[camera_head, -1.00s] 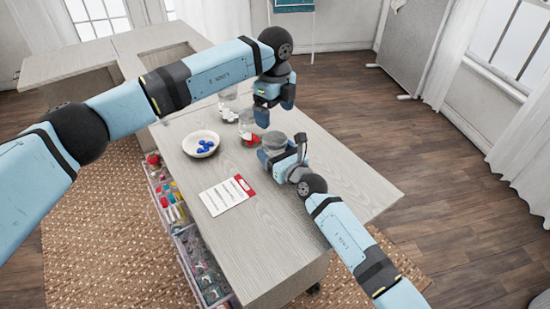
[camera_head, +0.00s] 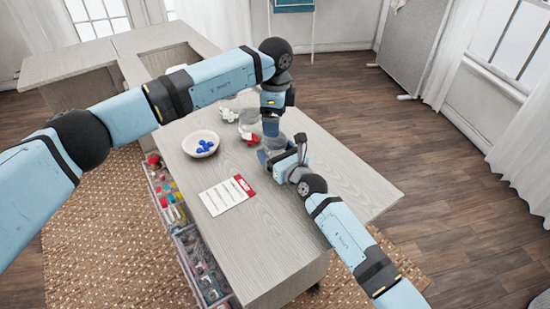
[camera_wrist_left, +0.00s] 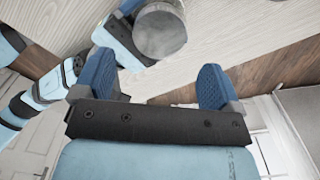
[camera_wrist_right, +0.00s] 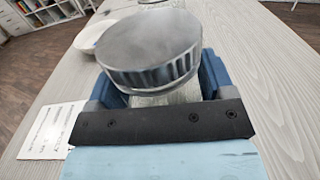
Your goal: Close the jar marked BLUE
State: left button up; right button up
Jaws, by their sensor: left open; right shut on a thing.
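A glass jar (camera_wrist_right: 165,97) with a ridged grey lid (camera_wrist_right: 150,48) on top stands on the table. My right gripper (camera_head: 280,156) is shut around the jar's glass body below the lid. The lid looks slightly tilted in the right wrist view, but I cannot tell how it is seated. My left gripper (camera_wrist_left: 158,80) is open and empty, close to the jar. The lid (camera_wrist_left: 160,28) shows beyond its fingertips in the left wrist view. No BLUE marking can be read on the jar.
A white bowl (camera_head: 189,146) with several blue pieces (camera_head: 205,146) stands left of the jars. Another glass jar (camera_head: 247,117) stands behind, with red pieces (camera_head: 248,136) near it. A printed card (camera_head: 225,195) lies in front. The table's right side (camera_head: 345,185) is clear.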

pick_arm(q)
notch_tip(320, 180, down, 6)
jog(key=shift+r, duration=0.1)
dwell(0.4)
